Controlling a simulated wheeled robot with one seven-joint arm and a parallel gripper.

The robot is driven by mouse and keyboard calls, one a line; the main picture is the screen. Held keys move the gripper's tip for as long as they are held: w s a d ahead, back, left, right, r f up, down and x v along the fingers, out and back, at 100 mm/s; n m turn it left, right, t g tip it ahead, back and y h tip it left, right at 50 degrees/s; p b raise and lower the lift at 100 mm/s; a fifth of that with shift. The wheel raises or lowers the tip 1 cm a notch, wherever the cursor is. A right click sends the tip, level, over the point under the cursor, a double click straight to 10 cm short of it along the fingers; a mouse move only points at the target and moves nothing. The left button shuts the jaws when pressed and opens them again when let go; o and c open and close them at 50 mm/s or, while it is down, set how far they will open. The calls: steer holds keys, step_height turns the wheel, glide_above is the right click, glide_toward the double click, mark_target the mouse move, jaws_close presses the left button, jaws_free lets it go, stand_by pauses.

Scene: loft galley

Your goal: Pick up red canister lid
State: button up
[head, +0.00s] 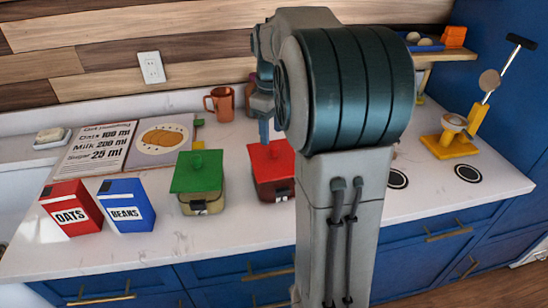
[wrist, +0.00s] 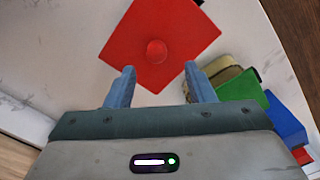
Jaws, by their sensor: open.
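In the head view a finger shows above the lid's back, while my arm hides the rest of the gripper and the lid's right side.
A green-lidded canister (head: 197,174) stands just left of the red-lidded one. Beans (head: 127,205) and oats (head: 71,208) boxes are further left. A copper mug (head: 220,103) stands behind. A yellow stand (head: 452,142) is at the right. The counter front is clear.

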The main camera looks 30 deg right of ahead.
mark_target(274, 146)
steer(key=shift+s+d+f+p, duration=0.1)
steer(key=shift+d+f+p, duration=0.1)
steer(key=shift+f, duration=1.3)
steer(key=shift+d+f+p, duration=0.1)
steer(key=shift+f+p, duration=0.05)
steer(key=shift+f, duration=1.3)
steer(key=c, duration=1.1)
